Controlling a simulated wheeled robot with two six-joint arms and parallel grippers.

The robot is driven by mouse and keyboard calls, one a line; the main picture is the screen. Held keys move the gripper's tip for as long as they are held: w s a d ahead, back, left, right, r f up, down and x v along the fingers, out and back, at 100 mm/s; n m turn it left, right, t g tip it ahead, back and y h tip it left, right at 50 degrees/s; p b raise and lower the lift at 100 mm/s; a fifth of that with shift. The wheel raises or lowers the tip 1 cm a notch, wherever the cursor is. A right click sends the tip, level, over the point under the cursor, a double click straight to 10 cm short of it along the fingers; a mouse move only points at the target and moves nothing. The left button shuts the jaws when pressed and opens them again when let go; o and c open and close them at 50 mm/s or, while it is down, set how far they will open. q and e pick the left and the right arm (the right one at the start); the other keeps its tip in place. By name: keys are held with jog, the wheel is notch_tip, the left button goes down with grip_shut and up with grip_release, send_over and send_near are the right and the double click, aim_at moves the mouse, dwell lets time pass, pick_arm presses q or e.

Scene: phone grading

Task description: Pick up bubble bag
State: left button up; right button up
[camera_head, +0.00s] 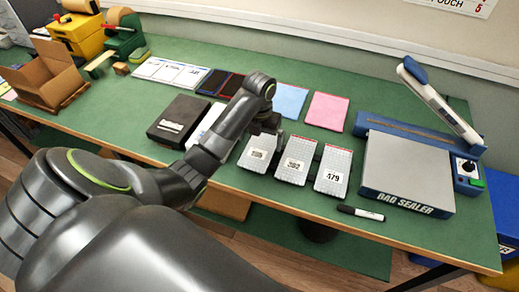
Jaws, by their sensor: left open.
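Flat pouches lie on the green bench: a light blue one (290,100) and a pink one (327,110) at the back. In front lie three silver-grey ones with red top edges and number labels, the left (258,153), the middle (294,161) and the right (332,170), marked 479. I cannot tell which of these is the bubble bag. My left gripper (266,124) is open above the bench, between the blue pouch and the left silver pouch, and looks empty. Its fingertips are small and dark. My right gripper is out of view.
A bag sealer (408,175) with a raised arm stands at the right. A black marker (360,213) lies at the front edge. A black box (178,122), dark phones (219,84) and white cards (170,72) lie to the left. An open cardboard box (48,72) is at far left.

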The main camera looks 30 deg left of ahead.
aim_at(259, 150)
pick_arm(q)
notch_tip(259, 150, down, 3)
jog(key=shift+a+r+b, duration=0.15)
jog(key=shift+b, duration=0.7)
notch_tip(259, 150, down, 2)
jog(key=shift+p, duration=0.4)
jog(key=c, duration=1)
